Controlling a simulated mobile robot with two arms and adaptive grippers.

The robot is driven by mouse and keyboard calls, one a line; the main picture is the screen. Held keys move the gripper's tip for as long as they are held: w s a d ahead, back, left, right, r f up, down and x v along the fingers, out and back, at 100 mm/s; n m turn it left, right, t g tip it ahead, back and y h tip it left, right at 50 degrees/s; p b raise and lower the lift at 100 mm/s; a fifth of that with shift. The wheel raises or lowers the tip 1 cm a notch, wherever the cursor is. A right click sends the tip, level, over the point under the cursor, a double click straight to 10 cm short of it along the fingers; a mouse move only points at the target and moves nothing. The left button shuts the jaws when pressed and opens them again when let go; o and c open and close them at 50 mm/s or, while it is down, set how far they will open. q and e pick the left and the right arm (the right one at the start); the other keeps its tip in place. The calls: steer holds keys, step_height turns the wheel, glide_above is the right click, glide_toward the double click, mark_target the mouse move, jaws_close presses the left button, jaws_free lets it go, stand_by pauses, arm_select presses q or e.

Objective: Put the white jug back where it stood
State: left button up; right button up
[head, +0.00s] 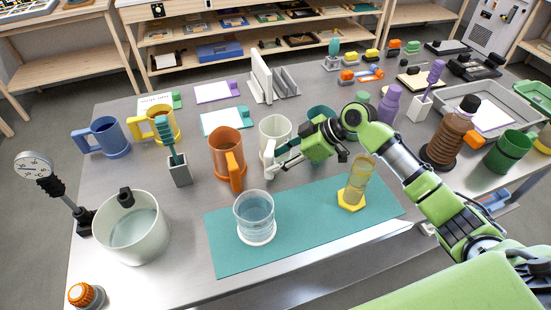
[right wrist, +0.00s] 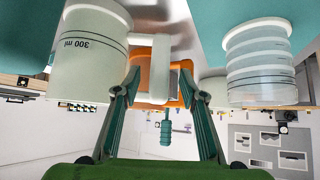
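The white jug (head: 276,131) stands upright on the metal table just behind the teal mat (head: 310,224), with its handle towards the front. In the right wrist view the jug (right wrist: 88,60) is at the left, with a "300 ml" mark. My right gripper (head: 272,168) is at the jug's handle. In the right wrist view its two teal fingers (right wrist: 160,78) are apart, one on each side of the white handle (right wrist: 160,65). Gaps show between handle and fingers, so it looks open around it. My left gripper is not in view.
An orange jug (head: 227,157) stands close on the left. A clear beaker of water (head: 254,214) and an amber cylinder on a yellow base (head: 358,181) stand on the mat. A teal brush in a holder (head: 178,170) and a large white bucket (head: 132,232) are further left.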

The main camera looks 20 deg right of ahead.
steer(key=shift+p+v, duration=1.2)
steer(key=shift+v, duration=1.05)
steer(key=v, duration=0.8)
steer(key=shift+s+f, duration=0.1)
steer(key=shift+s, duration=0.05)
